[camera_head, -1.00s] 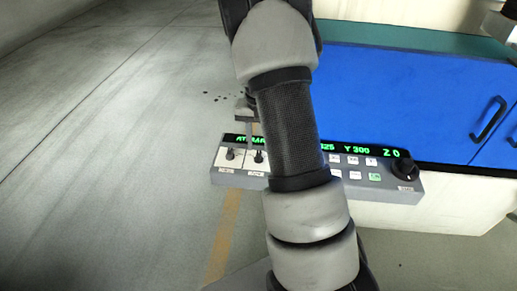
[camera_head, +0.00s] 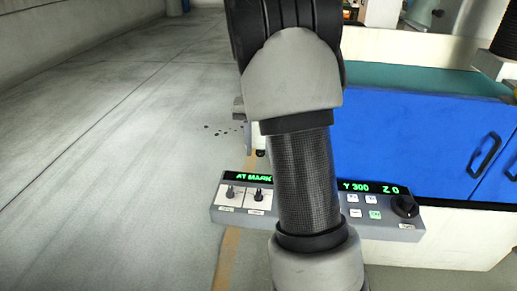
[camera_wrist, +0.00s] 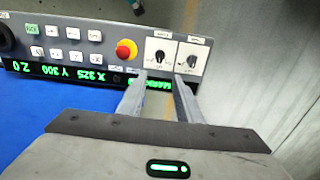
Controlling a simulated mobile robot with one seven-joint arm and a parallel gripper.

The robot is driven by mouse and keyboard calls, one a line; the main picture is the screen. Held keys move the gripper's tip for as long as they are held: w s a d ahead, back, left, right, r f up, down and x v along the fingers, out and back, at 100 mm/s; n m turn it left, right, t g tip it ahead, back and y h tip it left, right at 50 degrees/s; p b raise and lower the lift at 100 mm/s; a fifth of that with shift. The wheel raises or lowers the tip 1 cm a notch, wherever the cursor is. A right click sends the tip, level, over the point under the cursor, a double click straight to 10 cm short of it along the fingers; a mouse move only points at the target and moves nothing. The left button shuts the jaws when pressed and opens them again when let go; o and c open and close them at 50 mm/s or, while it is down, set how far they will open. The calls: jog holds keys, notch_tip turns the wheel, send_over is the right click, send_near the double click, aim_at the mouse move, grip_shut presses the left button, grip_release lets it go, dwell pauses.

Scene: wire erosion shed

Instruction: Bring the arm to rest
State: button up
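My arm (camera_head: 305,180) rises through the middle of the head view, in front of the control panel. My gripper (camera_wrist: 160,82) shows in the wrist view with its two fingers apart and nothing between them. The control panel (camera_head: 233,207) is a grey box with a green-lit display reading "AT MARK", "Y 300" and "Z 0". In the wrist view the panel (camera_wrist: 105,50) appears upside down beyond the fingertips, with "X 325" also readable. Its two black switches (camera_wrist: 175,55) and a red button (camera_wrist: 126,50) are visible there. I see no contact with the panel.
A blue-fronted machine cabinet (camera_head: 410,135) with a black handle (camera_head: 485,155) and a green top (camera_head: 420,78) stands at the right. Grey floor (camera_head: 100,150) at the left is clear apart from small dark spots.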

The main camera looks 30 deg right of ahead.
jog(key=s+a+r+n+t+p, duration=0.25)
jog(key=s+a+r, duration=0.4)
jog(key=r, duration=0.35)
jog(key=s+a+r+n+t+p, duration=0.1)
jog(key=s+a+r+n+p, duration=0.1)
jog(key=s+a+r+p, duration=0.45)
jog(key=s+a+r+n+t, duration=0.2)
jog(key=s+r, duration=0.3)
jog(key=s, duration=0.5)
jog(key=shift+s, duration=0.2)
jog(key=shift+a, duration=0.1)
